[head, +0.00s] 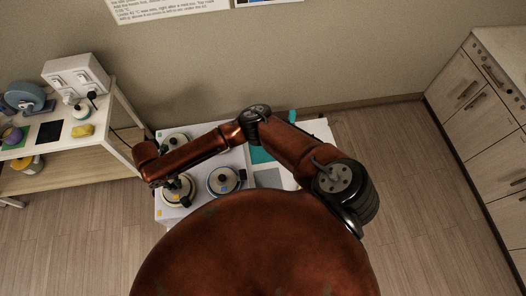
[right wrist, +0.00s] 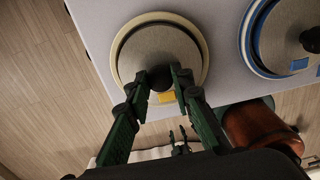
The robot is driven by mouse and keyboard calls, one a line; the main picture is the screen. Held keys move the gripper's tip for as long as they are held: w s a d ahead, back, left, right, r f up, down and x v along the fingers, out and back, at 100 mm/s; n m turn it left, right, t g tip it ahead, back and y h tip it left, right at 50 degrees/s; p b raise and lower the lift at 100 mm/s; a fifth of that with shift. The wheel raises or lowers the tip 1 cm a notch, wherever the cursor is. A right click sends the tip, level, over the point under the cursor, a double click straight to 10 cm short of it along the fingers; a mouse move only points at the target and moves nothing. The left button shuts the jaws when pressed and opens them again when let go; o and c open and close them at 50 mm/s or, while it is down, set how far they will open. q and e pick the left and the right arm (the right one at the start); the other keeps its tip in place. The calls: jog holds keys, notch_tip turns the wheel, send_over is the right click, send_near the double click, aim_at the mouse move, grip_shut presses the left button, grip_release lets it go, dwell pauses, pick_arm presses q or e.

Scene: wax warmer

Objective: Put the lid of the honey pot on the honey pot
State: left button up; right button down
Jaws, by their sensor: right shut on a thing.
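The pot with a cream rim and yellow mark (right wrist: 203,72), which I take for the honey pot, sits in the white warmer. Its round grey lid (right wrist: 150,45) lies over the opening, inside the cream rim. I cannot tell whether it is fully seated. My right gripper (right wrist: 162,78) is shut on the lid's dark knob, above the pot. In the head view my right gripper (head: 178,184) is over the front left pot, partly hiding it. Small dark green fingers low in the right wrist view look like my left gripper (right wrist: 180,139); their opening is unclear.
A blue-rimmed pot (head: 225,181) with a dark-knobbed lid stands to the right. Another lidded pot (head: 174,141) is behind. A teal mat (head: 262,151) lies right of the warmer. A shelf table (head: 110,142) stands left, and drawers (head: 492,105) stand far right.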

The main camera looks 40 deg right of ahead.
jog(key=c, duration=1.6)
grip_release()
jog(key=shift+r, duration=0.2)
jog(key=shift+r+p, duration=1.3)
jog(key=shift+p, duration=0.05)
jog(key=shift+r, duration=2.55)
notch_tip(320, 180, up, 12)
